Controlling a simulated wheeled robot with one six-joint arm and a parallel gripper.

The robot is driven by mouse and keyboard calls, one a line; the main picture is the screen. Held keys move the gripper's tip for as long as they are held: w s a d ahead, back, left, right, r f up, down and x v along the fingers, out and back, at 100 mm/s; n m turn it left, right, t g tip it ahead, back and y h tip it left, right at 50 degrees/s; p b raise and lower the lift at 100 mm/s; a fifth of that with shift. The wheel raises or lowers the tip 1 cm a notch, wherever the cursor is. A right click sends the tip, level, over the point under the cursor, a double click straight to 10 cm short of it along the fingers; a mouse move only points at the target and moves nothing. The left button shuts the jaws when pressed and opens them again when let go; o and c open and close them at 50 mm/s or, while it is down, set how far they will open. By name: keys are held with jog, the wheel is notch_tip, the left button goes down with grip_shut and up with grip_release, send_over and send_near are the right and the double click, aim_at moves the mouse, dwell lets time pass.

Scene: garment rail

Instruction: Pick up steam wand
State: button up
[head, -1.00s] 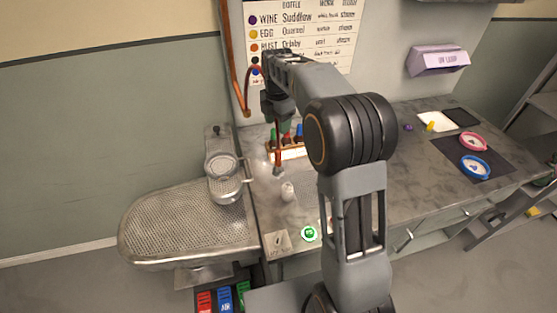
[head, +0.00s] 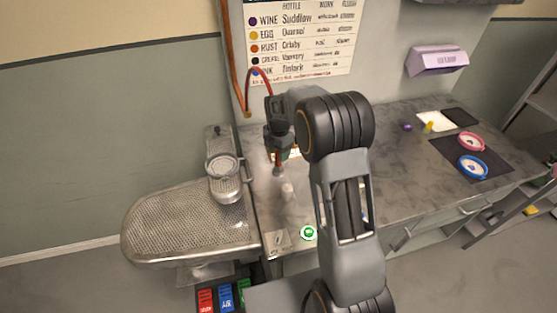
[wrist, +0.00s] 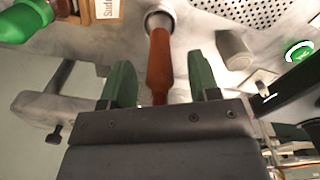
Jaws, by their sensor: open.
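The steam wand hangs nozzle-down over the counter from a reddish hose. In the wrist view the wand (wrist: 160,62) has an orange-brown grip and a round metal nozzle end, and it lies between my two green fingers. In the head view only the lower end of the wand (head: 278,169) shows below my gripper (head: 280,153). My gripper is open, with the fingers (wrist: 162,82) on either side of the grip. A gap shows between each finger and the wand. The upper part of the wand is hidden by my gripper.
A small pale cylinder (head: 288,190) stands on the counter (head: 400,190) just below the wand; a green round item (head: 308,233) is nearer. A perforated metal pressing board (head: 190,222) is at left. A wall chart (head: 300,40) hangs behind. My arm partly hides a bottle rack.

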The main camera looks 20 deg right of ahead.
jog(key=shift+f, duration=0.4)
grip_shut()
jog(key=shift+r, duration=0.1)
dwell(0.3)
jog(key=shift+r, duration=0.55)
jog(key=s+a+r+b, duration=0.2)
jog(key=s+r+b, duration=0.1)
jog(key=s+r, duration=0.8)
jog(key=s, duration=0.2)
jog(key=shift+s+a+r+b, duration=0.25)
jog(key=shift+s+r+b, duration=0.1)
jog(key=shift+s+r, duration=0.05)
